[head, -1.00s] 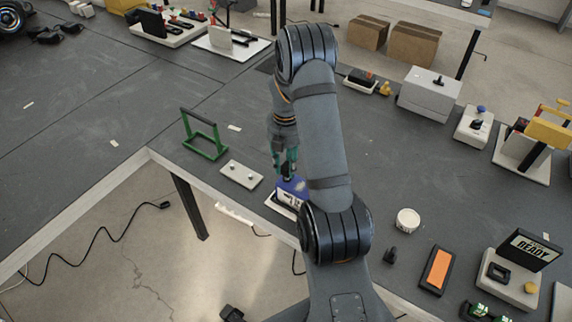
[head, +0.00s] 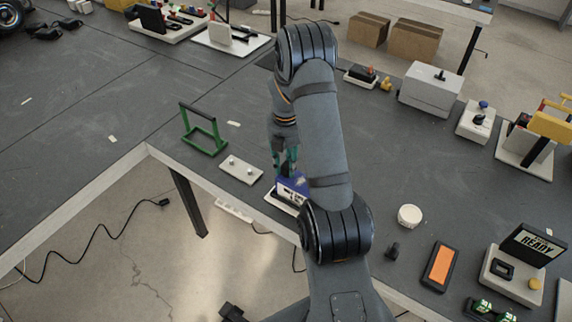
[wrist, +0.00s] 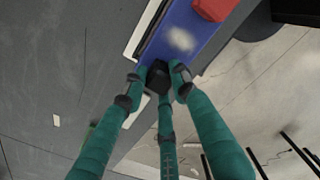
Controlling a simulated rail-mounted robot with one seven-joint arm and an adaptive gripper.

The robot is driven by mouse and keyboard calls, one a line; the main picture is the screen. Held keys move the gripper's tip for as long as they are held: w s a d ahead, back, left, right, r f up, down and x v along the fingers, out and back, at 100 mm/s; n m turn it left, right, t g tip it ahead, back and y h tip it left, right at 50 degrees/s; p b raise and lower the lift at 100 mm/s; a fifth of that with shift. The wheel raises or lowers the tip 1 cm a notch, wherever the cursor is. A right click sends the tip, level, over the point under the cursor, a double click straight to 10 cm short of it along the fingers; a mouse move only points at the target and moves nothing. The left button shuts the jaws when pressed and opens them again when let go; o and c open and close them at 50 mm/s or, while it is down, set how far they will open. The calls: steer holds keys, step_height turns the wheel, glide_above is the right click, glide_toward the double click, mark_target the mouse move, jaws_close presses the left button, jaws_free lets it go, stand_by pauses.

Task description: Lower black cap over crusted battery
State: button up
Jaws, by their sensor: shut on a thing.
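The blue battery (head: 292,186) sits on a white base near the table's front edge, partly hidden by my arm in the head view. In the wrist view the battery (wrist: 190,32) has a blurry whitish crust patch on top and a red cap (wrist: 212,8) at its far end. My gripper (wrist: 157,78) has three green fingers shut on the black cap (wrist: 158,76). The cap is at the near end of the battery, beside the crust patch. I cannot tell whether it touches the battery. In the head view my gripper (head: 286,170) points down over the battery.
A white plate with two studs (head: 240,169) and a green frame (head: 204,131) stand to the left. A white round tub (head: 409,215), a small black part (head: 392,251) and an orange-faced device (head: 440,267) are to the right.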

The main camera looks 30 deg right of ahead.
mark_target(286, 164)
steer(key=o, duration=0.9)
steer(key=shift+f, duration=0.1)
steer(key=shift+o, duration=0.4)
step_height(286, 164, up, 12)
step_height(286, 164, down, 12)
steer(key=shift+f, duration=0.1)
steer(key=shift+r+p, duration=0.45)
steer(key=shift+r, duration=0.1)
steer(key=shift+f+b, duration=0.15)
steer(key=shift+b, duration=0.15)
